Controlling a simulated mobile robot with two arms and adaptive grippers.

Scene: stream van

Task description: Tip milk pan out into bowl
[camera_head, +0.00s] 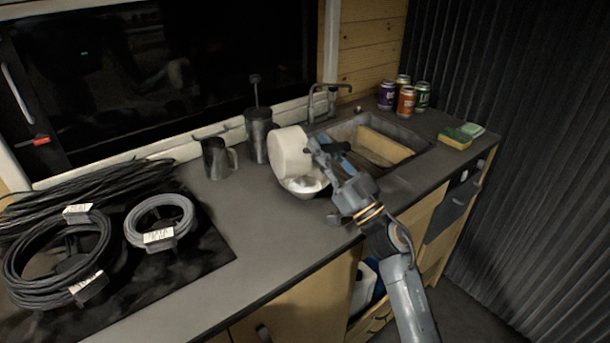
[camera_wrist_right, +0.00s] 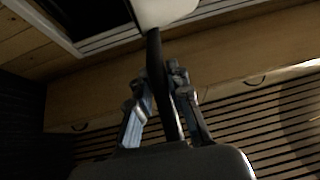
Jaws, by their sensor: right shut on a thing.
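The milk pan (camera_head: 290,153) is cream-white and tilted well over on its side in the head view, above the bowl. The bowl (camera_head: 303,186) is small and white and stands on the counter under the pan; the pan hides part of it. My right gripper (camera_head: 328,150) is shut on the pan's dark handle, to the right of the pan. In the right wrist view the handle (camera_wrist_right: 158,75) runs between the fingers up to the cream pan (camera_wrist_right: 165,12). The pan's inside is hidden. My left gripper is not in view.
The sink (camera_head: 385,140) with a wooden board lies right of the pan. A metal jug (camera_head: 217,158) and a dark French press (camera_head: 258,135) stand left and behind. Cable coils (camera_head: 60,260) cover the left counter. Cans (camera_head: 406,101) and a sponge (camera_head: 455,139) are at the right.

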